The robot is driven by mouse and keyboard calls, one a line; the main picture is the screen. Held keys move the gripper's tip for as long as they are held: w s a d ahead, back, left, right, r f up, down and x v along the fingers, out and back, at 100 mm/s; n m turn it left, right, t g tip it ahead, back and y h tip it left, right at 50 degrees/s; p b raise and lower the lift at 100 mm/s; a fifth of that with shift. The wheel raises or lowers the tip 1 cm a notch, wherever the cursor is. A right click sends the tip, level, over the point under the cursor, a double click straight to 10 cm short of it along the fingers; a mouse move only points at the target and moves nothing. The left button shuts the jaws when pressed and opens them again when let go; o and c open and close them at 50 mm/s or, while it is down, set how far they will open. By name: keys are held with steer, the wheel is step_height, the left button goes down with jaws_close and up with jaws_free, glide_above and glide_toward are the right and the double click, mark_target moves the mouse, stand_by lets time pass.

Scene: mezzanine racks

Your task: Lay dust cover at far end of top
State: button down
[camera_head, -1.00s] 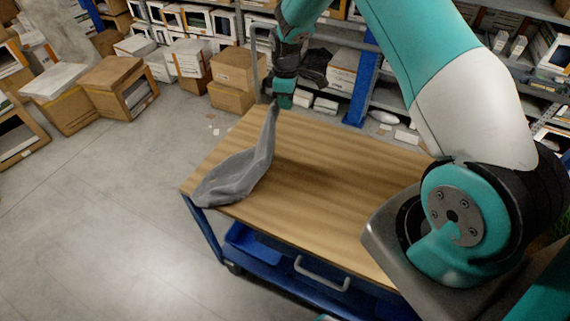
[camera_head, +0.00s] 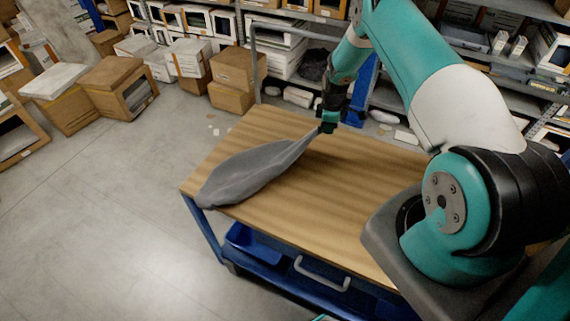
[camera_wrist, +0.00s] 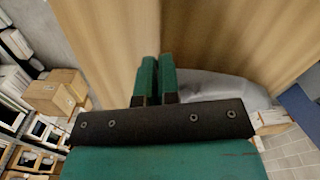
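The dust cover (camera_head: 250,172) is a grey cloth. In the head view it slopes across the left part of the wooden top (camera_head: 330,195) of a blue cart, its low end at the left corner. Its other end is drawn to a point at my gripper (camera_head: 328,124), which is above the far side of the top. In the wrist view my gripper's green fingers (camera_wrist: 157,72) are close together, and grey cloth (camera_wrist: 215,86) shows beside and behind them. The pinched bit itself is hidden there.
The right part of the top is bare. A metal upright and rail (camera_head: 256,70) stand at its far edge. Racks with boxes (camera_head: 290,50) are behind, and cardboard boxes (camera_head: 115,85) stand on the floor at left. A blue tray (camera_head: 262,245) is on the cart's lower level.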

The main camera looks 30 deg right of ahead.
steer(key=d+f, duration=0.3)
steer(key=s+d+f, duration=0.1)
steer(key=d+f, duration=0.2)
steer(key=s+d+f, duration=0.1)
steer(key=d+f, duration=0.2)
steer(key=shift+d+f, duration=0.15)
steer(key=shift+d, duration=0.2)
steer(key=c, duration=0.9)
jaws_free()
steer(key=d+r, duration=0.1)
steer(key=r, duration=0.2)
steer(key=d+r, duration=0.1)
steer(key=r, duration=0.2)
steer(key=d+r, duration=0.2)
steer(key=r, duration=0.2)
steer(key=shift+s, duration=0.4)
